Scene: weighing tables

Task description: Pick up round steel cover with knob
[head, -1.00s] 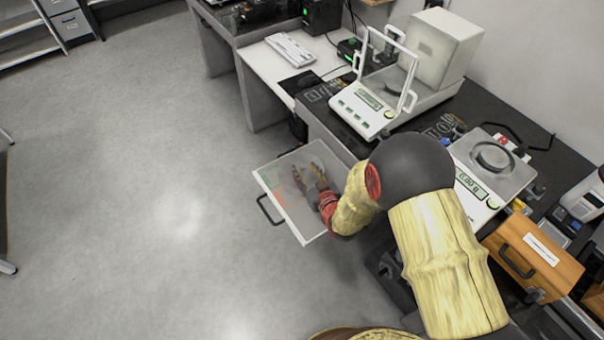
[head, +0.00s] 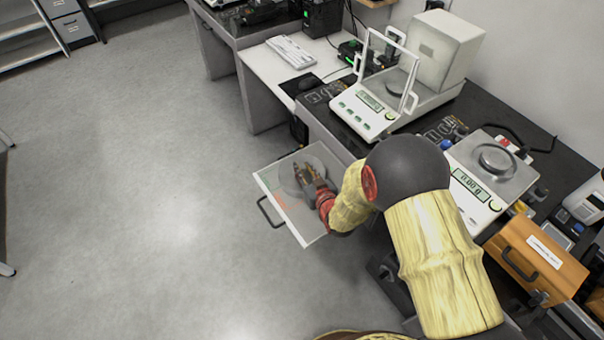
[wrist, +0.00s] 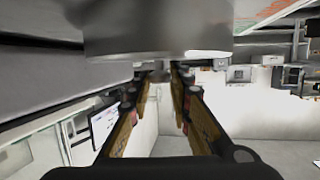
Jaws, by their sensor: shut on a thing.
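The round steel cover (wrist: 165,30) fills the top of the wrist view as a broad grey metal shape, close to my fingertips. In the head view, part of its grey disc (head: 318,158) shows around my gripper, over the open drawer (head: 268,184). My gripper (head: 305,174) points into the drawer area and is shut on the cover. In the wrist view its two fingers (wrist: 168,72) reach up to the cover's underside or knob. The knob itself is mostly hidden by the fingers. I cannot tell whether the cover still touches the drawer floor.
A balance with an open glass-like frame (head: 368,112) stands on the bench behind the drawer. A second balance (head: 474,190) and a wooden box (head: 540,255) stand to the right of my arm. The floor (head: 150,200) to the left is clear.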

